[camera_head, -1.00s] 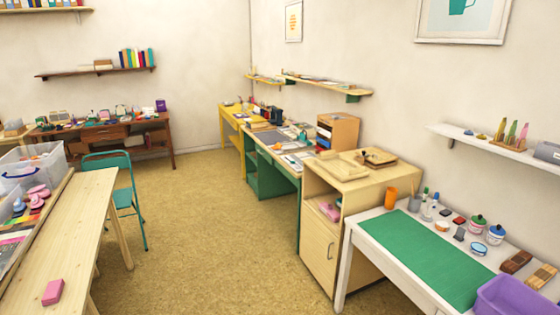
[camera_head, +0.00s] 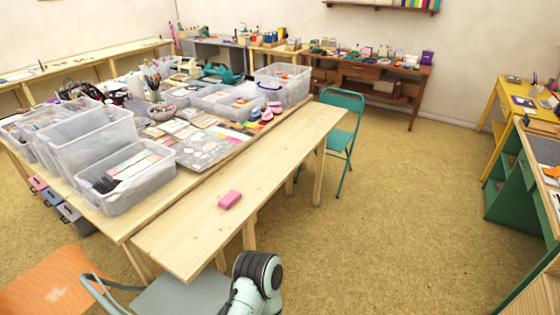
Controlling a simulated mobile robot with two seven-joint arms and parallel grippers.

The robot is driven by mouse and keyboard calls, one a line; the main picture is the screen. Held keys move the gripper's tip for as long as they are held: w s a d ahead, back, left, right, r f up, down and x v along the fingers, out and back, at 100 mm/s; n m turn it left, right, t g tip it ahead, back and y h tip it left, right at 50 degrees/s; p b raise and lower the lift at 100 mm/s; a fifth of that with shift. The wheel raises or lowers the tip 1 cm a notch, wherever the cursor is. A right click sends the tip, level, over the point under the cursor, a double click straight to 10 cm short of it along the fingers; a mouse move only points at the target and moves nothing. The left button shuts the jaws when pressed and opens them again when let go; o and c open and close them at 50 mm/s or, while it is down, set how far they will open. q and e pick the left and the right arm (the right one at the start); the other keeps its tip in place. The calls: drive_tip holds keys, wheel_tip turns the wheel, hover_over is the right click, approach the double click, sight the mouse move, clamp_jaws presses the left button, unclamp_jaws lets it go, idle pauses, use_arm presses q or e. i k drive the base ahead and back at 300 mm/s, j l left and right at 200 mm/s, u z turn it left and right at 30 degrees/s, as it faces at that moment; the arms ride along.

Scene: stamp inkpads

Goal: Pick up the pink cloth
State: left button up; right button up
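A small pink block-shaped thing (camera_head: 230,199) lies on the bare front part of the pale wooden table (camera_head: 190,240). It may be the pink cloth, folded, but I cannot tell its material at this size. Nothing touches it. Part of one of my arms (camera_head: 257,278) shows at the bottom edge, to the lower right of the pink thing. Neither of my grippers is in view.
Clear plastic bins (camera_head: 88,138) and craft supplies crowd the table behind a raised strip. A green chair (camera_head: 345,103) stands at its far end. Grey (camera_head: 185,295) and orange (camera_head: 45,285) chair seats are in front. The floor to the right is open.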

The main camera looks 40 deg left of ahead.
sight(228, 201)
drive_tip(key=i+u, duration=0.25)
drive_tip(key=i, duration=0.25)
drive_tip(key=i+l+u, duration=0.2)
drive_tip(key=i, duration=0.25)
drive_tip(key=i+u, duration=0.25)
drive_tip(key=i, duration=0.25)
drive_tip(key=i+u, duration=0.25)
drive_tip(key=u, duration=0.25)
drive_tip(key=i+l+u, duration=0.15)
drive_tip(key=u, duration=0.3)
drive_tip(key=i+l+u, duration=0.25)
drive_tip(key=u, duration=0.25)
drive_tip(key=i+l, duration=0.05)
